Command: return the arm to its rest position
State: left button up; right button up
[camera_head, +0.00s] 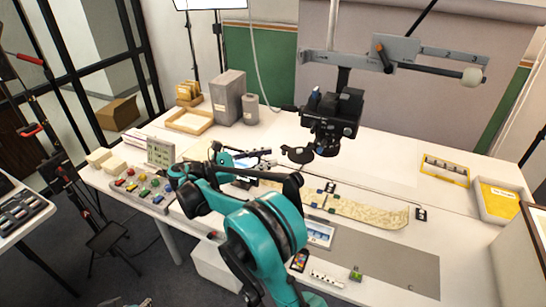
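My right arm, teal and black, rises from the bottom middle and bends over the table's left half. Its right gripper (258,158) is small and dark, out over the table near the black camera stand's base. I see nothing clearly held in it, and its finger gap is too small to make out. A small grey and teal piece at the bottom edge, left of the middle, looks like part of my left gripper (130,302). Most of that arm is out of the frame.
A black copy camera (332,115) hangs over the white table (375,150). Grey boxes (228,97) and a wooden tray (190,121) stand at the back left. A tan strip (365,212), a grey mat (395,262) and yellow trays (445,170) lie to the right.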

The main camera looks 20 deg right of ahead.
dwell(0.7)
jog(key=s+d+f+m+t+y+b, duration=0.2)
jog(key=s+d+f+y, duration=0.1)
jog(key=s+y, duration=0.25)
jog(key=s+d+f+m+t+y+b, duration=0.1)
jog(key=s+d+f+m+t+y, duration=0.2)
jog(key=s, duration=0.4)
jog(key=s+a+f+m+t+y+b, duration=0.2)
jog(key=s+a+f+m+y, duration=0.7)
jog(key=s, duration=0.5)
jog(key=shift+a+f+m+t+b, duration=0.4)
jog(key=shift+a+f+m, duration=0.3)
jog(key=shift+a+f, duration=0.25)
jog(key=shift+y, duration=0.25)
